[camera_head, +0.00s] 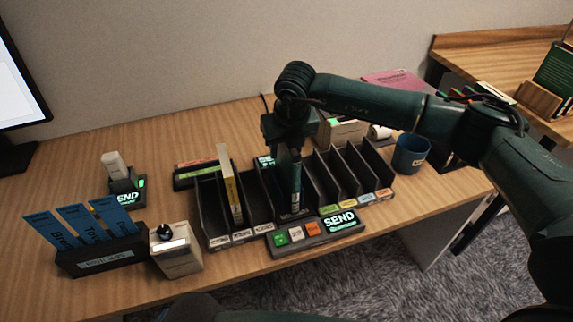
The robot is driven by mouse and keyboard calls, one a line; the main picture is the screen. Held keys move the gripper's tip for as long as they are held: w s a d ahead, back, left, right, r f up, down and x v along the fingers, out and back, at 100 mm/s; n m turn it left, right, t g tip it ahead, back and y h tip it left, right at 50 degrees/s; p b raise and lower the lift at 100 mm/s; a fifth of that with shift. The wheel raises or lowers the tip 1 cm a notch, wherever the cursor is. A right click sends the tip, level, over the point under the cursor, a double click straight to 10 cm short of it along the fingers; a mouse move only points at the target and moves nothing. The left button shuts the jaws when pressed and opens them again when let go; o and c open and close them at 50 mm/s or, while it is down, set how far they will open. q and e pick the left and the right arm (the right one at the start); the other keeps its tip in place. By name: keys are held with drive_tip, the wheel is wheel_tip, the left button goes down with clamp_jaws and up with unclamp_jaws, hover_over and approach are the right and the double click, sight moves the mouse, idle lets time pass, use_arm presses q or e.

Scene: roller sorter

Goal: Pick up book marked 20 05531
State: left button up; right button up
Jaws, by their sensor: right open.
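A thin book (231,190) with a pale top and a yellow lower part stands upright, slightly tilted, in a left slot of the black sorter (212,215). Its marking is too small to read, so I cannot tell whether it is 20 05531. My right gripper (292,203) points down over the middle slots of the sorter, to the right of this book and apart from it. It is open; its fingers overlap in this view, and I see no book between them. My left gripper is not in view.
A button panel with a SEND display (340,221) sits before the sorter. A holder with blue cards (100,262), a white box device (177,258) and a small scanner stand (125,187) are at left. A blue mug (410,154) stands right of the sorter.

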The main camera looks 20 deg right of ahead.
drive_tip(key=shift+w+f, duration=0.15)
drive_tip(key=shift+f, duration=0.4)
drive_tip(key=shift+f+b, duration=0.15)
drive_tip(key=shift+b, duration=0.15)
clamp_jaws()
idle(0.3)
